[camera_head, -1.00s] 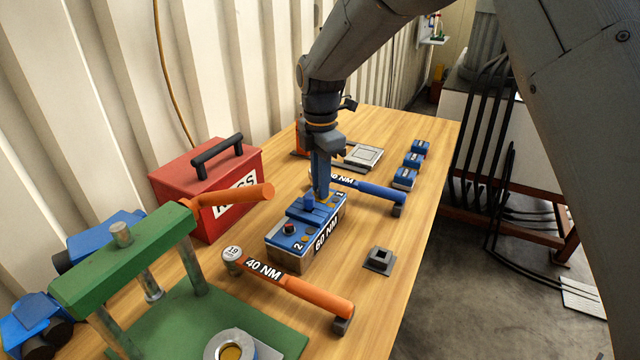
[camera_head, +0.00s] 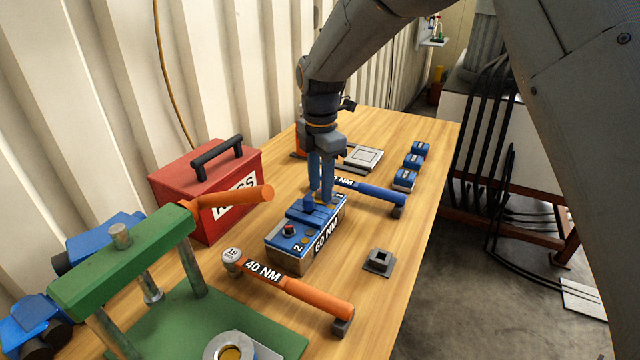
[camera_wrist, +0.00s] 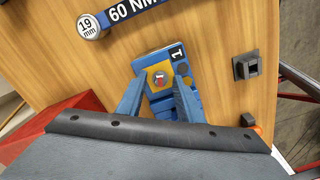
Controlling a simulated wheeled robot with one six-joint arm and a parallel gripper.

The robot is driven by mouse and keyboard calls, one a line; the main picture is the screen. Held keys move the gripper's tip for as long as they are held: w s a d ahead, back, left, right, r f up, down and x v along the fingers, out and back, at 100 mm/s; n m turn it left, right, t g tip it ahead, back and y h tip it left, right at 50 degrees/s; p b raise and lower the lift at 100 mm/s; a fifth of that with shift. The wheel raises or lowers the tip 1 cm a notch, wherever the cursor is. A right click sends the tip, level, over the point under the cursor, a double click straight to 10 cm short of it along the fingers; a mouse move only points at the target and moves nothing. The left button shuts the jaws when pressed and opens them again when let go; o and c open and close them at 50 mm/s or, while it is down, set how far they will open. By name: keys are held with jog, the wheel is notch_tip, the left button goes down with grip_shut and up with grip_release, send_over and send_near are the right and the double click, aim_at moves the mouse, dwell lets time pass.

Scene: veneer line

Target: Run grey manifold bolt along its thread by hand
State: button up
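The manifold (camera_head: 300,246) is a blue-topped block on the wooden bench, marked 60 NM, with positions 1 and 2. A bolt with a red centre (camera_head: 289,229) stands at position 2. My gripper (camera_head: 321,199) points down over the 1 end of the manifold. In the wrist view, its blue fingers (camera_wrist: 160,84) stand apart, one on each side of this bolt head, with visible gaps. In the head view the fingers hide this bolt.
A blue torque wrench (camera_head: 375,191) lies just behind the manifold, and an orange 40 NM wrench (camera_head: 312,295) in front. A grey square socket block (camera_head: 379,262) sits to the right. A red toolbox (camera_head: 190,190) and green press (camera_head: 130,262) stand left.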

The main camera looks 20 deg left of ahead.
notch_tip(320, 180, up, 8)
jog(key=b, duration=0.1)
jog(key=shift+b, duration=0.4)
jog(key=shift+f, duration=0.1)
jog(key=s+d+f+m, duration=0.1)
jog(key=d+f+m, duration=0.2)
jog(key=d+m, duration=0.85)
jog(key=s+d+f+m, duration=0.1)
jog(key=d+f+m, duration=0.25)
jog(key=d, duration=1.45)
jog(key=s+d+f+m, duration=0.2)
jog(key=s+d+m, duration=0.5)
jog(key=s+d+f+m, duration=0.3)
jog(key=s+d+m, duration=0.4)
jog(key=d, duration=0.1)
jog(key=shift+s+d+f+t, duration=0.2)
jog(key=shift+s+f+t, duration=0.1)
jog(key=shift+f, duration=0.05)
jog(key=shift+r, duration=0.1)
